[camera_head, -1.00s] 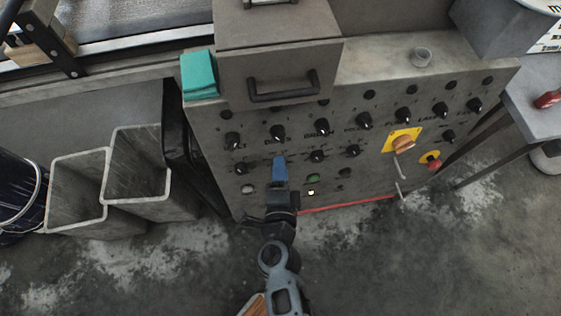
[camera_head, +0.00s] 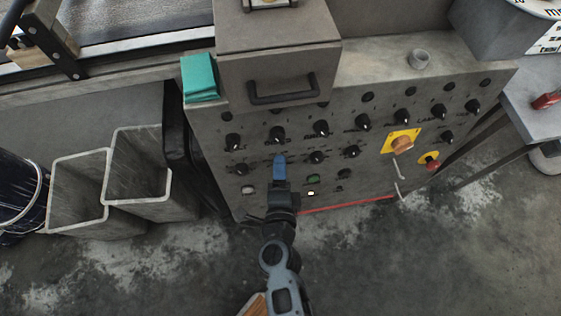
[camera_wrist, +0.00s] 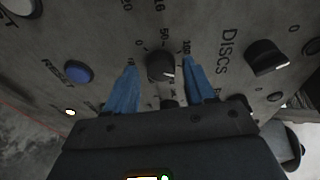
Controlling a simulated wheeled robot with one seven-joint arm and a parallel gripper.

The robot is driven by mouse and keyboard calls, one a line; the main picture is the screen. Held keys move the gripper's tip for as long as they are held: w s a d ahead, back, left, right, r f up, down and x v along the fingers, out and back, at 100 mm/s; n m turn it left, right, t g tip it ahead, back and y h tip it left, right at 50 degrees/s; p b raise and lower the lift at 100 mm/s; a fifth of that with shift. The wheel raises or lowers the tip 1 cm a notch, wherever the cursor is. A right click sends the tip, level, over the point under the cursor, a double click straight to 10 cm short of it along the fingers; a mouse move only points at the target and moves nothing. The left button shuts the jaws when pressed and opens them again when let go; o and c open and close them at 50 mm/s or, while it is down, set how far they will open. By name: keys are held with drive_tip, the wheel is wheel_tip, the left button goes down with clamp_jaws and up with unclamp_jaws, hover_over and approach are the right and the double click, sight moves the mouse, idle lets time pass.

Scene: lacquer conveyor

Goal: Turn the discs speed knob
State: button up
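The control panel (camera_head: 330,190) carries rows of black knobs and lettering. In the wrist view a round black knob (camera_wrist: 161,66) with a white mark and a numbered scale sits between my gripper's blue fingers (camera_wrist: 160,82). The fingers are apart, one on each side of it; whether they touch it I cannot tell. The word DISCS (camera_wrist: 226,52) is printed between this knob and another black knob (camera_wrist: 266,58) to the right. In the head view my gripper (camera_head: 279,160) is at the lower left of the panel and hides the knob there.
A blue RESET button (camera_wrist: 79,72) is left of the fingers in the wrist view. A grey box with a handle (camera_head: 283,90) overhangs the panel top. Yellow-plated switches (camera_head: 402,143) are at the right. Grey bins (camera_head: 150,165) stand at the left.

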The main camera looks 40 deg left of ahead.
drive_tip(key=shift+o, duration=0.3)
drive_tip(key=v, duration=0.7)
drive_tip(key=shift+s+d+b, duration=0.25)
drive_tip(key=shift+b, duration=0.15)
